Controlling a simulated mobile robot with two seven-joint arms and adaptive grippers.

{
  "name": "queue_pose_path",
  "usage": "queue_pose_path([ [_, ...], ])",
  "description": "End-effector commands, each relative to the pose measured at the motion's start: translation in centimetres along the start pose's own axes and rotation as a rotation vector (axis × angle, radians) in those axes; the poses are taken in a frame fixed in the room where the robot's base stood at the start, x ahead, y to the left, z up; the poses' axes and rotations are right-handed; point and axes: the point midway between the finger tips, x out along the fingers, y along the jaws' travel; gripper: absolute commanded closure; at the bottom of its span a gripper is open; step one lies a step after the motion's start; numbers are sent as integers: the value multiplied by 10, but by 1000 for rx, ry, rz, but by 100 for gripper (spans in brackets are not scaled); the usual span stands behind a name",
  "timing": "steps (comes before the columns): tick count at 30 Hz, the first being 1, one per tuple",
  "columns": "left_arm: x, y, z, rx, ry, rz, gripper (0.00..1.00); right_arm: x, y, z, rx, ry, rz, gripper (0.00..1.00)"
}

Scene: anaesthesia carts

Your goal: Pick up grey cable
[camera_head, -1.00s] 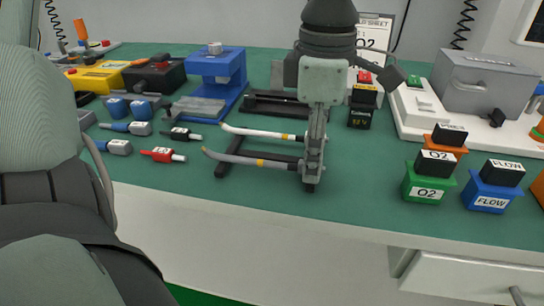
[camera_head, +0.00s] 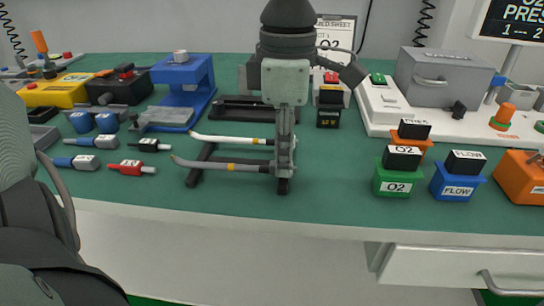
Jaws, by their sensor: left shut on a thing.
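The grey cable (camera_head: 212,164) has a yellow band and a bent left end. It lies nearly level across the front of a black rack (camera_head: 199,164). A white cable (camera_head: 215,138) with a yellow band lies behind it on the same rack. My left gripper (camera_head: 283,183) points down from above at the right ends of both cables. It is seen edge-on and is shut on the grey cable near its right end. The fingers hide that end, and I cannot tell whether the cable is lifted off the rack. My right gripper is not in view.
Red (camera_head: 131,168), black and blue connectors lie left of the rack. A blue stand (camera_head: 184,78) and a yellow box (camera_head: 57,92) are behind. Green O2 (camera_head: 397,182) and blue FLOW (camera_head: 458,184) blocks stand right. The green tabletop (camera_head: 330,200) is clear in front.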

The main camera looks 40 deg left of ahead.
Motion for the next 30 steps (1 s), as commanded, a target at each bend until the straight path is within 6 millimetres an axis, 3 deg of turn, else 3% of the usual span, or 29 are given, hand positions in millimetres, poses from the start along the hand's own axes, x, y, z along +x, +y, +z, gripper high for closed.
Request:
queue_pose_path([
  [8, -38, 1, 1, 1, -2, 6, 100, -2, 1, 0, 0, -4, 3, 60],
  [21, -92, -90, -24, 5, -1, 6, 100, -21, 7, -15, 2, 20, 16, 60],
  [30, -106, -112, -31, 3, 0, 1, 100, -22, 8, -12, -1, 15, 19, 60],
])
